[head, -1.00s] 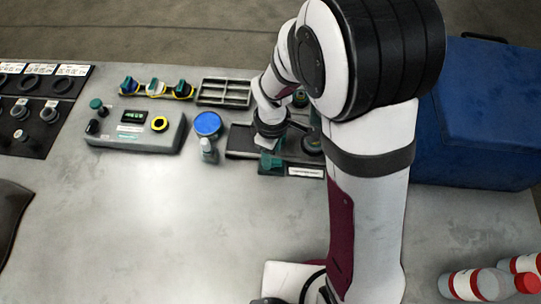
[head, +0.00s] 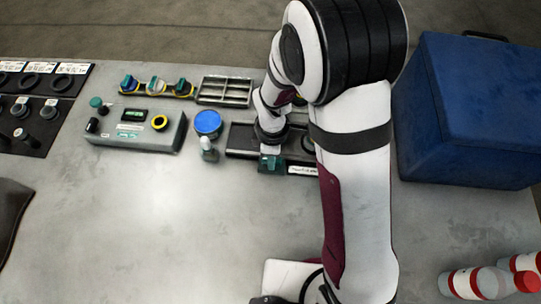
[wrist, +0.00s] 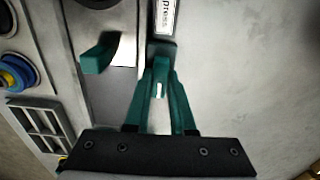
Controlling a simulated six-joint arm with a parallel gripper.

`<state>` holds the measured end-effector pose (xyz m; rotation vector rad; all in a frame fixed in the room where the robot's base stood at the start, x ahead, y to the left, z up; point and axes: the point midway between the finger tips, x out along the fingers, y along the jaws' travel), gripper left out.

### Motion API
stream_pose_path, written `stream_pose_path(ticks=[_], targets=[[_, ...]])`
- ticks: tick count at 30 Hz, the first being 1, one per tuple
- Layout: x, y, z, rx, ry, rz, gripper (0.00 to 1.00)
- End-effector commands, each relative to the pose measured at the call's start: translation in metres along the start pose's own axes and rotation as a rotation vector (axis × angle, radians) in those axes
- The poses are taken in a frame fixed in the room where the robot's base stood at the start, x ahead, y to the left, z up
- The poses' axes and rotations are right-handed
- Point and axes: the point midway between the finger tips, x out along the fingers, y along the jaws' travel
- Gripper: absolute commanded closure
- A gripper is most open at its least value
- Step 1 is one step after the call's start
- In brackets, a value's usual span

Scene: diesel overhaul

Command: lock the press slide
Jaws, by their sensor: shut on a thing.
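The press (head: 240,140) is a dark, flat fixture in the middle of the bench, partly hidden behind my arm. A teal lock piece (head: 272,166) sits at its front edge beside a white label. My gripper (head: 270,153) is down at this piece. In the wrist view my teal fingers (wrist: 160,78) close together on the teal lock piece (wrist: 161,62), just below the label reading "press" (wrist: 165,16). Its exact shape is partly hidden by the fingers. A separate teal handle (wrist: 97,57) stands on the press slide (wrist: 112,88), apart from my fingers.
A blue-capped container (head: 208,123) and a small bottle (head: 208,148) stand left of the press. A grey tray (head: 224,91) lies behind it. A control box (head: 136,131) is farther left, a blue case (head: 470,115) on the right.

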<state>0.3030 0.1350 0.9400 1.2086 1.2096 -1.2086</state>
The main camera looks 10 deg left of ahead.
Motion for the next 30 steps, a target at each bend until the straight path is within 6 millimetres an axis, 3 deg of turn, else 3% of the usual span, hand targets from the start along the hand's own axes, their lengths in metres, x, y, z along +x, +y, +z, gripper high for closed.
stream_pose_path(ticks=[7, 13, 22, 27, 30], targets=[[-0.0002, -0.0001, 0.0000, 0.014, 0.000, 0.000, 1.00], [-0.0002, -0.0001, 0.0000, 0.376, 0.000, 0.000, 1.00], [-0.0003, -0.0001, 0.0000, 0.450, 0.000, 0.000, 1.00], [-0.0004, -0.0001, 0.0000, 0.774, 0.000, 0.000, 1.00], [-0.0004, -0.0001, 0.0000, 0.851, 0.000, 0.000, 1.00]])
